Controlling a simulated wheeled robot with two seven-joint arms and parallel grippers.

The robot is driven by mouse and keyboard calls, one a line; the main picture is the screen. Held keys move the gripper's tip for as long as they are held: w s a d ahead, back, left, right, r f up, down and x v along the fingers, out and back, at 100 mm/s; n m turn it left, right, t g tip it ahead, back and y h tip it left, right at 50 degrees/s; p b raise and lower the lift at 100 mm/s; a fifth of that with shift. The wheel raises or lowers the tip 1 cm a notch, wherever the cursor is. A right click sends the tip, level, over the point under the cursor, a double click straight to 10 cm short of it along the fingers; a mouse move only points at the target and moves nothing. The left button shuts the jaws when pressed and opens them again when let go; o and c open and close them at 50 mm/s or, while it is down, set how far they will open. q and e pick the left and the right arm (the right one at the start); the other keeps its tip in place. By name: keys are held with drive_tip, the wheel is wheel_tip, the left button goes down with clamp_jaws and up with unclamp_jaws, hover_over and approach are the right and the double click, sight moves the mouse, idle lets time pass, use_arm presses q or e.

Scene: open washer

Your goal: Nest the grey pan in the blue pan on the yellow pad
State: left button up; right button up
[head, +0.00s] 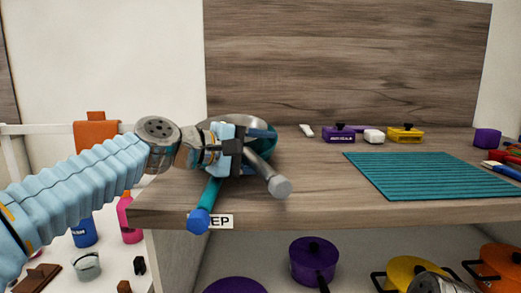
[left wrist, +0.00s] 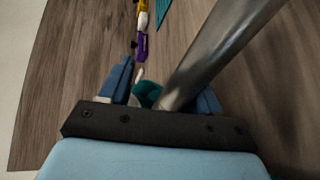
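The grey pan (head: 220,119) is at the left of the counter, largely covered by my left gripper. Its grey handle (head: 269,178) points to the front right and crosses the left wrist view (left wrist: 215,55). The blue pan, which looks teal, (head: 272,148) is at the same spot, partly under the grey pan; its teal handle (head: 211,191) points to the front edge. I cannot tell how far the pans nest. My left gripper (head: 254,138) is over them with fingers apart; the grey handle lies beside one finger (left wrist: 165,88). No yellow pad shows. My right gripper is out of view.
A teal ribbed mat (head: 430,174) lies on the right of the wooden counter (head: 330,203). A white label (head: 221,222) marks the front edge. Pots, including a purple one (head: 313,262), are below.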

use_arm(q)
drive_tip(key=shift+f, duration=0.25)
